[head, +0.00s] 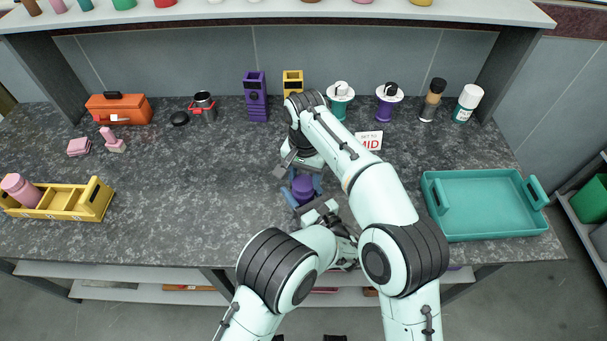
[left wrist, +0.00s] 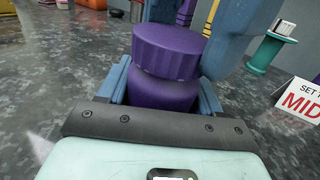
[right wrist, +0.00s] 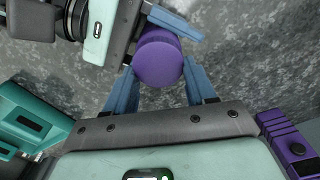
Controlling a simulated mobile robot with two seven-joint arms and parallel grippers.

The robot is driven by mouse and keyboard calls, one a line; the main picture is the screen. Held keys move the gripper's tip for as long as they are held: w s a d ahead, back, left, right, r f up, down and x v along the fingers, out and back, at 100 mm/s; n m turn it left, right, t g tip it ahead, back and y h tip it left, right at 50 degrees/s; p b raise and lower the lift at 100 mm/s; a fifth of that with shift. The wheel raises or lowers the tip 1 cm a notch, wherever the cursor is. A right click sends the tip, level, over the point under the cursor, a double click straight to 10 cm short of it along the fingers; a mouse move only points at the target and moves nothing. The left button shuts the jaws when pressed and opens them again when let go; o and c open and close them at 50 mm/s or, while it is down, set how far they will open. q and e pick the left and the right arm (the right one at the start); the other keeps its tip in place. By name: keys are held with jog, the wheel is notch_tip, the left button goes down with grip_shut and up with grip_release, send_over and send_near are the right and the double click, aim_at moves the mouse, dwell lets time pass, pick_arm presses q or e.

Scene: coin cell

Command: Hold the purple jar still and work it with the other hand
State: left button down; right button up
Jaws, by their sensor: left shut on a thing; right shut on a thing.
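The purple jar (head: 303,186) stands upright on the dark stone-like counter, with both grippers at it. In the left wrist view its ribbed lid and smooth body (left wrist: 165,88) show. My left gripper (head: 305,198) comes from the front and is shut on the jar's body, blue fingers on either side. My right gripper (head: 302,176) reaches around from the back and is shut on the jar at lid height. In the right wrist view the round lid top (right wrist: 158,62) sits between the right fingers. The lower jar is partly hidden by the grippers.
A "SET TO MID" sign (head: 369,140) stands behind the right arm, near two dial stands (head: 340,92) (head: 388,94). Purple (head: 255,98) and yellow (head: 292,80) blocks stand at the back. A teal tray (head: 485,236) lies right, a yellow caddy (head: 82,211) left. The left-middle counter is clear.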

jog(key=o, duration=1)
jog(key=shift+r, duration=0.1)
jog(key=shift+r, duration=2.15)
jog(key=shift+c, duration=0.3)
jog(key=n, duration=0.1)
jog(key=r+n, duration=0.1)
jog(key=n, duration=0.1)
jog(key=shift+s+a, duration=0.1)
jog(key=n, duration=0.2)
jog(key=r+n, duration=0.1)
jog(key=n, duration=0.1)
jog(key=shift+s, duration=0.15)
jog(key=n, duration=0.2)
jog(key=r+n, duration=0.1)
jog(key=n, duration=0.3)
jog(key=shift+s+a+r, duration=0.1)
jog(key=shift+s+r, duration=0.05)
jog(key=shift+s, duration=0.1)
